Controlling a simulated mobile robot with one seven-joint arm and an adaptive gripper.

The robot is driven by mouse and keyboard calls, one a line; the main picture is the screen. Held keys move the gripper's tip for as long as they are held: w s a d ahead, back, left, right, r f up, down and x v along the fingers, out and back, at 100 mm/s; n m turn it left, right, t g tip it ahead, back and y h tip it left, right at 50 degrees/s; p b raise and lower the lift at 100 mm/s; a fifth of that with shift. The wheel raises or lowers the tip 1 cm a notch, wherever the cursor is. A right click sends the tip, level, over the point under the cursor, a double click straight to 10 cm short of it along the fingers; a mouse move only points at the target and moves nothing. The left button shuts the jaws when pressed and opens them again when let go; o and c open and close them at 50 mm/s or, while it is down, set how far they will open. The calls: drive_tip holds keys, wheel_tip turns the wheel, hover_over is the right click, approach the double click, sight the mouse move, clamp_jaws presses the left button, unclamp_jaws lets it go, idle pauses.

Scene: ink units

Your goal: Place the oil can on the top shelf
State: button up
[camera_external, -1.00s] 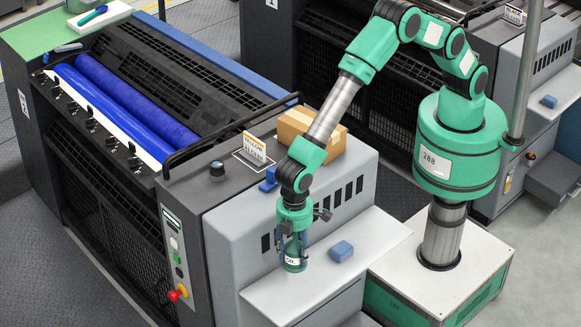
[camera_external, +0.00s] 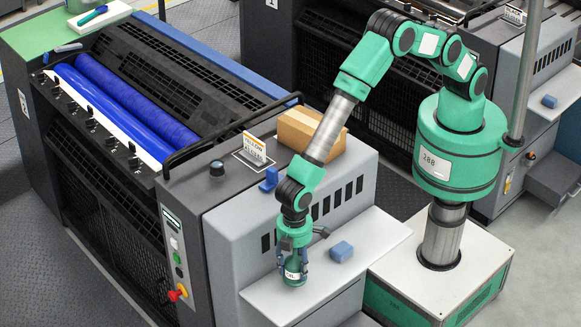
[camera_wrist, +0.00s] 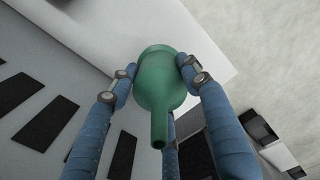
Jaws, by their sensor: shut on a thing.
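The green oil can (camera_external: 294,276) is at the lower white ledge (camera_external: 268,296) on the front of the press, upright, with a pale label. My gripper (camera_external: 291,262) points down from above, its fingers shut around the can. In the wrist view the can (camera_wrist: 160,80) shows its round body and narrow spout aimed toward the camera, with blue fingers on both sides and one behind. Whether the can's base touches the ledge, I cannot tell. The upper surface of the press (camera_external: 207,190) lies above and behind the ledge.
A blue block (camera_external: 342,251) lies on the ledge to the right of the can. On the upper surface are a cardboard box (camera_external: 297,127), a label sign (camera_external: 254,149), a small blue object (camera_external: 269,180) and a dark knob (camera_external: 217,169). A black rail (camera_external: 230,135) runs behind them.

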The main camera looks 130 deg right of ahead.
sight(295, 275)
drive_tip(key=shift+f, duration=1.8)
drive_tip(key=shift+f, duration=0.1)
drive_tip(key=o, duration=1.5)
drive_tip(key=shift+f, duration=0.1)
wheel_tip(295, 275, up, 12)
drive_tip(key=shift+r+p, duration=0.15)
drive_tip(key=shift+p, duration=0.2)
